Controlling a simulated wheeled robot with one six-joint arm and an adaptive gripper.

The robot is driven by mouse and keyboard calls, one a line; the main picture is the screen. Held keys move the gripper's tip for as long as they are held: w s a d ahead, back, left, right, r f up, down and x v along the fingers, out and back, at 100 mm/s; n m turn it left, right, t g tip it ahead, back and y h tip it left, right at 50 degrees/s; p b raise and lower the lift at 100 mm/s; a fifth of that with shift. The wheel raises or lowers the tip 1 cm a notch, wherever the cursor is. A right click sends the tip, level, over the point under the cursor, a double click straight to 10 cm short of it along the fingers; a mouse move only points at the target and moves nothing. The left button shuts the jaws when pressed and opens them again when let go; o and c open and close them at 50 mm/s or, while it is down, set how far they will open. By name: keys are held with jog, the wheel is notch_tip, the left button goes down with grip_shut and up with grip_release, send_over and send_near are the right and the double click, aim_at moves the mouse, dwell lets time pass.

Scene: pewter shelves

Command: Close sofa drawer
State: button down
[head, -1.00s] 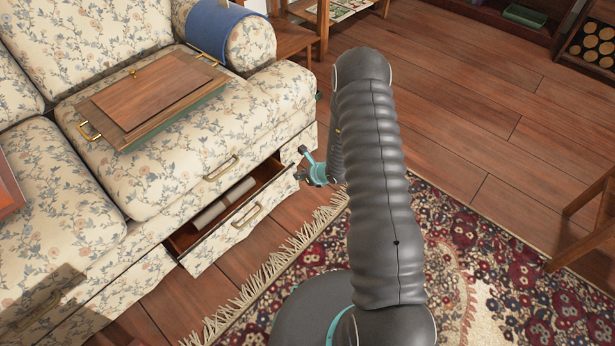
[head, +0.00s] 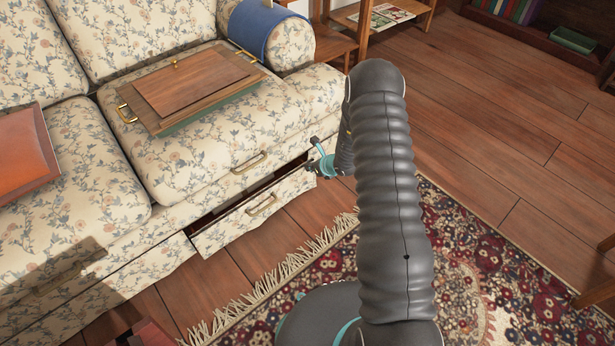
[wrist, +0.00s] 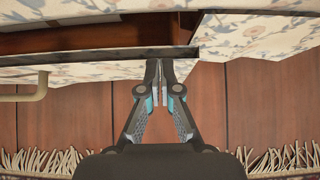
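The floral sofa drawer (head: 240,222) is partly open below the seat, with a brass handle (head: 262,205) on its front. A narrow dark gap shows behind its front. My gripper (head: 318,168) is at the right end of the drawer front, on its outer side. In the wrist view the fingertips (wrist: 160,66) are close together, with nothing visible held between them. They are at the edge of the drawer front (wrist: 98,70), appearing to touch it. The handle (wrist: 25,92) is to their left, and part of the brown interior (wrist: 100,40) shows.
The floral sofa (head: 75,190) carries a wooden tray with a board (head: 190,85) and an orange-brown object (head: 25,150). A fringed patterned rug (head: 480,270) lies in front. Wood floor (head: 480,120) is open to the right.

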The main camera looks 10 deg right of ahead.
jog(key=shift+w+d, duration=0.1)
jog(key=shift+d, duration=0.15)
